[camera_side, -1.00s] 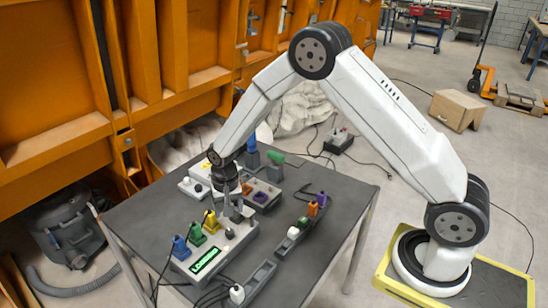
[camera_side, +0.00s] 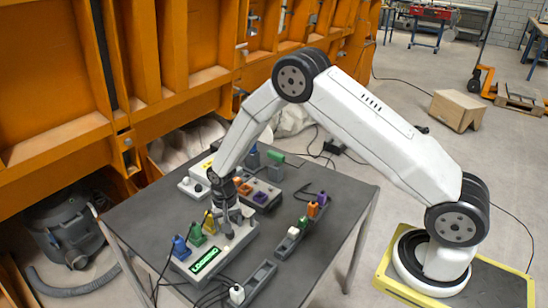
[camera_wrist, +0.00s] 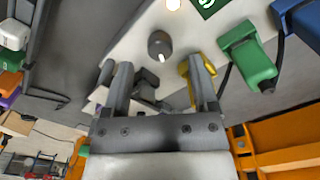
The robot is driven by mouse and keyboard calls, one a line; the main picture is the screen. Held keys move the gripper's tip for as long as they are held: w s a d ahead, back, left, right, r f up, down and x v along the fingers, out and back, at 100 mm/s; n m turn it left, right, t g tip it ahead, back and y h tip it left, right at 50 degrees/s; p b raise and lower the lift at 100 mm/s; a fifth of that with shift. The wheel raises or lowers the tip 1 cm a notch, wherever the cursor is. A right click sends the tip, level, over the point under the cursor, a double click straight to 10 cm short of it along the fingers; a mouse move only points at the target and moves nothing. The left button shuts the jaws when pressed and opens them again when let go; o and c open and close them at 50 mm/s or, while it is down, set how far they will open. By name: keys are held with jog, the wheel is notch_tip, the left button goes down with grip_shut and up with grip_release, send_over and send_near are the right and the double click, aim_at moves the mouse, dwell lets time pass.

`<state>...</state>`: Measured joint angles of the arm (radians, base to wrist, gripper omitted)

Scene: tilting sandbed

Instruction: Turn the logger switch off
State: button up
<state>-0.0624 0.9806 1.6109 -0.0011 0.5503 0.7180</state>
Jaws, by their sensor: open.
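The logger is a pale grey box (camera_side: 236,246) near the front of the table, with a green lit screen (camera_side: 206,260) that reads LOGGING. In the wrist view its switch is a round dark grey knob (camera_wrist: 160,45) with a white pointer mark, on the box's pale top face. A glowing lamp (camera_wrist: 173,4) and an edge of the green screen (camera_wrist: 208,5) show beyond it. My gripper (camera_wrist: 160,80) is open and empty, its fingers spread either side of the line to the knob. In the side view my gripper (camera_side: 228,226) is low over the box's far end and hides the knob.
Blue (camera_side: 181,248), green (camera_side: 197,235) and yellow (camera_side: 210,222) plugs stand along the logger's left edge, the yellow one close to a finger. Socket strips (camera_side: 262,281) with plugs and cables lie to the right. Another box with coloured plugs (camera_side: 262,196) stands behind.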

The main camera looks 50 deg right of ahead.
aim_at(230, 235)
jog(key=shift+f, duration=1.55)
grip_shut()
jog(key=shift+n, duration=0.4)
jog(key=n, duration=1.1)
jog(key=shift+n, duration=0.3)
